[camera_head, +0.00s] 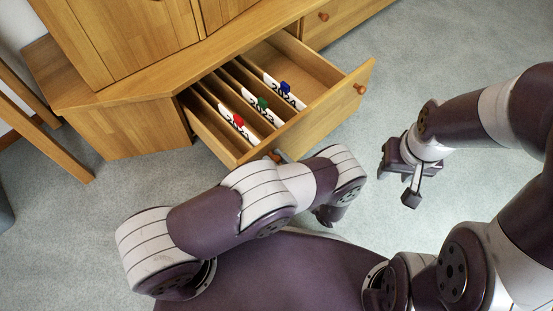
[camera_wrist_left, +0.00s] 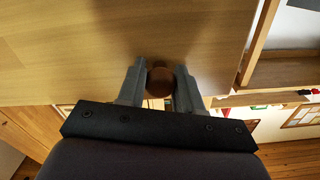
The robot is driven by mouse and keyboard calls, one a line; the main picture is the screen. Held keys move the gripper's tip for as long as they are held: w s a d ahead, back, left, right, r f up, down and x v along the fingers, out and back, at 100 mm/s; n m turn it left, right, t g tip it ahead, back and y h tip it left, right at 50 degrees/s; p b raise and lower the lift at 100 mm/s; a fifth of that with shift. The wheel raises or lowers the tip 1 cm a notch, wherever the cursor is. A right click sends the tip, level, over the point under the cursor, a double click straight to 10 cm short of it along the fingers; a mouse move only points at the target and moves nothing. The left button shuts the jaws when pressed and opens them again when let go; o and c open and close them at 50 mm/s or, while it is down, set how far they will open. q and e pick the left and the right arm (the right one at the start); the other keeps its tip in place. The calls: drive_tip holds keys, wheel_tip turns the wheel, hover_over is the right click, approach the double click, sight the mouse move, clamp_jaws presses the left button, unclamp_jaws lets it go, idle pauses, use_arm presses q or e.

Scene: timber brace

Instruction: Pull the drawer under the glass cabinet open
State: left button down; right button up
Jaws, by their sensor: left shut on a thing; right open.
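The wooden drawer (camera_head: 319,123) under the cabinet (camera_head: 130,40) stands pulled well out. Inside it are upright dividers labelled with years, with red, green and blue clips on them. Its front carries two round knobs; the right knob (camera_head: 360,89) is free. My left gripper (camera_wrist_left: 159,84) is shut on the other knob (camera_wrist_left: 159,82), seen between its fingers in the left wrist view. In the head view my left arm partly hides that knob and gripper. My right gripper (camera_head: 398,178) is open and empty, above the floor to the right of the drawer.
A second, closed drawer (camera_head: 345,18) with its own knob is at the upper right. A wooden leg frame (camera_head: 50,140) stands at the left. The grey carpet (camera_head: 440,60) right of the open drawer is clear.

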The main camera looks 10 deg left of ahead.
use_arm(q)
drive_tip(key=shift+s+d, duration=0.15)
use_arm(e)
drive_tip(key=shift+s+d, duration=0.15)
use_arm(q)
drive_tip(key=c, duration=0.8)
unclamp_jaws()
